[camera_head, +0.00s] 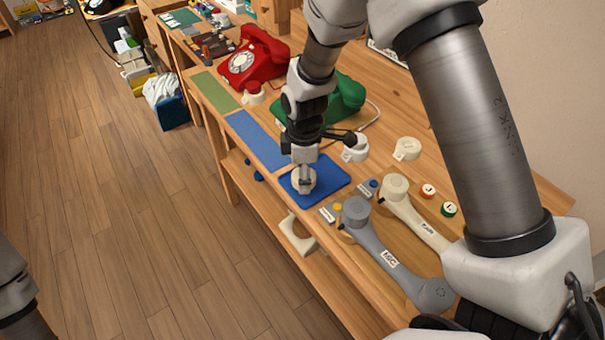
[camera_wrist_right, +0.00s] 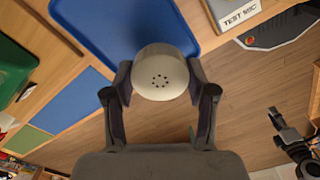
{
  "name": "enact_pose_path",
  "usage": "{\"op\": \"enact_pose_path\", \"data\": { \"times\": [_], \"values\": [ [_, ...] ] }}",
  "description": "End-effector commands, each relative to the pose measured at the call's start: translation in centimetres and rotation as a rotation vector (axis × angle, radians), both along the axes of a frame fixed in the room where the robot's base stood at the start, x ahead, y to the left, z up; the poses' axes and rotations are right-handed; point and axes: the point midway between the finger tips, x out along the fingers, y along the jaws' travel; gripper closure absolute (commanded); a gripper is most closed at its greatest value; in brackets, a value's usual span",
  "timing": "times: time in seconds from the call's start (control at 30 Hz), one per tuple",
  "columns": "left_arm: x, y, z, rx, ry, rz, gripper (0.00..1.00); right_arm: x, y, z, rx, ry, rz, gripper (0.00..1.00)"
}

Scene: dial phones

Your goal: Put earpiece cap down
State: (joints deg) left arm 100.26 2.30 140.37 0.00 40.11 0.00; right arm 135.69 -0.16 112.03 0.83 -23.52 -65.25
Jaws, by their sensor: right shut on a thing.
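My right gripper (camera_head: 304,188) is shut on a round cream earpiece cap (camera_wrist_right: 160,78). The right wrist view shows the cap between both fingers, with small holes in its face. In the head view the cap is over the blue mat (camera_head: 335,172), partly hidden by the gripper; I cannot tell whether it touches the mat. The mat also shows behind the cap in the wrist view (camera_wrist_right: 100,25). A dark jointed shape at the right of the wrist view may be my left gripper; its jaws are not clear.
A grey handset (camera_head: 372,240) and a cream handset (camera_head: 408,210) lie right of the mat. Cream ring-like parts (camera_head: 355,148) (camera_head: 407,149) lie behind it. A green phone (camera_head: 347,98) and a red phone (camera_head: 255,58) stand farther back. The blue strip (camera_head: 256,138) is clear.

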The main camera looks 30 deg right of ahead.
Motion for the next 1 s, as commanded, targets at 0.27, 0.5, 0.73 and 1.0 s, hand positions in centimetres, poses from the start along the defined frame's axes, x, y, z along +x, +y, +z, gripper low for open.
{"op": "enact_pose_path", "data": {
  "times": [0.27,0.5,0.73,1.0],
  "values": [
    [0.0,0.0,0.4,0.0,0.0,0.0,0.6,1.3,-0.6,-2.1,-0.001,0.005,0.0,0.74],
    [0.0,0.0,0.5,0.0,0.0,0.0,0.6,1.4,-0.5,-3.7,-0.001,0.0,0.0,0.74],
    [0.0,0.0,0.4,0.0,0.0,0.0,0.6,1.4,-0.5,-4.0,-0.001,0.0,0.0,0.37],
    [0.0,0.0,0.4,0.0,0.0,0.0,0.6,1.4,-0.5,-4.0,-0.001,0.0,0.0,0.19]
  ]
}}
